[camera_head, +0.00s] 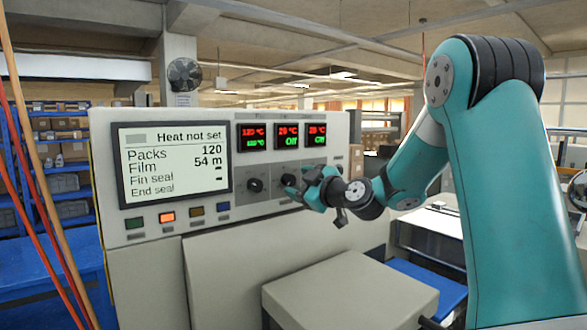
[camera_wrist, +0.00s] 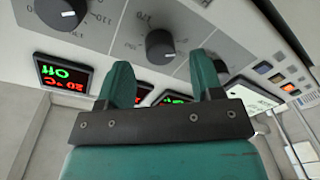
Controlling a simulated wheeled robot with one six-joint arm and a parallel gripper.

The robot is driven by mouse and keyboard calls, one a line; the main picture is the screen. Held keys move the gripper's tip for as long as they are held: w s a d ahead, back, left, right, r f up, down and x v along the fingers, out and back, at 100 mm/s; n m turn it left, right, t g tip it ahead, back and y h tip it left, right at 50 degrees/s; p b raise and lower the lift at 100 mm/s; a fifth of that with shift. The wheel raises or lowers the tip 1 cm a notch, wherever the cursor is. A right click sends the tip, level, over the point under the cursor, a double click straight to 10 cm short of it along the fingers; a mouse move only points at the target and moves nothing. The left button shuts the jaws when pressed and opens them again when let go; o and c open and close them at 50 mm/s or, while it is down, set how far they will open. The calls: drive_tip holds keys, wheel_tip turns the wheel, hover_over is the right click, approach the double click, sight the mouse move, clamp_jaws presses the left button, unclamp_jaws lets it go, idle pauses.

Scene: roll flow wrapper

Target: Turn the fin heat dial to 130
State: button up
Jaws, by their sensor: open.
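The machine's panel carries a row of dark round dials; their name labels are too small to read, so I cannot tell which is the fin heat dial. In the head view the left dial (camera_head: 255,185) is clear and the middle dial (camera_head: 289,180) is beside my gripper (camera_head: 304,190), which hides the area to its right. In the wrist view my gripper (camera_wrist: 162,68) is open and empty. The middle dial (camera_wrist: 160,45) shows between and beyond its fingertips, apparently untouched. Another dial (camera_wrist: 60,11) is at upper left; one (camera_wrist: 217,64) is partly behind the right finger.
The screen (camera_head: 174,163) reads "Heat not set". Several buttons (camera_head: 167,217) sit below it, one lit orange. A pale box-shaped cover (camera_head: 350,285) stands below the arm.

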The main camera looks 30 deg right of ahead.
sight(289, 180)
drive_tip(key=shift+w+a+p, duration=0.15)
drive_tip(key=shift+w+p, duration=0.35)
drive_tip(key=shift+w, duration=0.85)
drive_tip(key=c, duration=0.9)
